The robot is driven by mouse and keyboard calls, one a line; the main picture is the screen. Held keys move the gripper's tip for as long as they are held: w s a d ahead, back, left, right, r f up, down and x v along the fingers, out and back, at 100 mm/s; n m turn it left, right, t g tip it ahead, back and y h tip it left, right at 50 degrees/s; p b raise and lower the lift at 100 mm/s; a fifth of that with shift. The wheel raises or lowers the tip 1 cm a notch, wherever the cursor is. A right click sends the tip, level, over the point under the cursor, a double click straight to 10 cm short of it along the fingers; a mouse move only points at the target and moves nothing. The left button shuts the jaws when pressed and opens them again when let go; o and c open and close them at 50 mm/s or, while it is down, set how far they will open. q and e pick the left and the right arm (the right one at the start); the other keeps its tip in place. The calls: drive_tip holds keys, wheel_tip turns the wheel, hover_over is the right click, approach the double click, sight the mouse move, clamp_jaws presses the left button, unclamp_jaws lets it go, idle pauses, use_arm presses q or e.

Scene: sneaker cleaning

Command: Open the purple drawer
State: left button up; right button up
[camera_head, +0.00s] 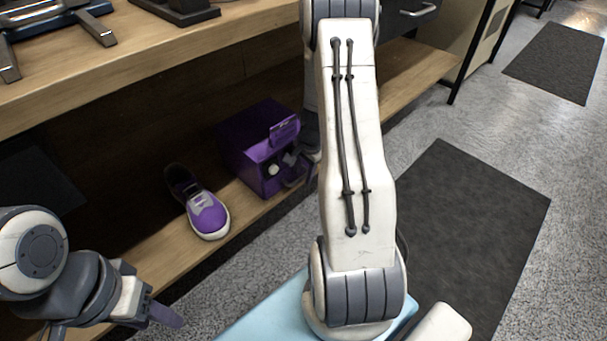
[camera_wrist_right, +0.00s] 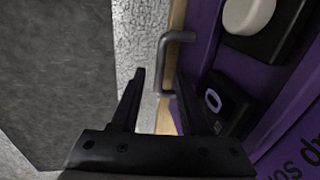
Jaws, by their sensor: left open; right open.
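The purple drawer unit (camera_head: 242,143) stands on the lower wooden shelf, beside the purple sneaker (camera_head: 207,216). How far its drawer is open is unclear. In the right wrist view its purple surface (camera_wrist_right: 290,90) fills the right side, with a grey bar handle (camera_wrist_right: 168,62). My right gripper (camera_head: 298,164) is at the front of the unit, partly hidden by my arm. In the wrist view its two fingers (camera_wrist_right: 160,85) are apart and empty, with the handle just beyond the tips. My left gripper (camera_head: 110,325) is open and empty at lower left, far from the drawer.
The upper wooden tabletop (camera_head: 150,50) overhangs the lower shelf (camera_head: 175,262). A white round knob (camera_wrist_right: 247,12) and a dark block with a purple ring (camera_wrist_right: 226,103) are close to my right fingers. A dark floor mat (camera_head: 465,225) lies on open floor at right.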

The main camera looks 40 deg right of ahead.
clamp_jaws()
idle(1.4)
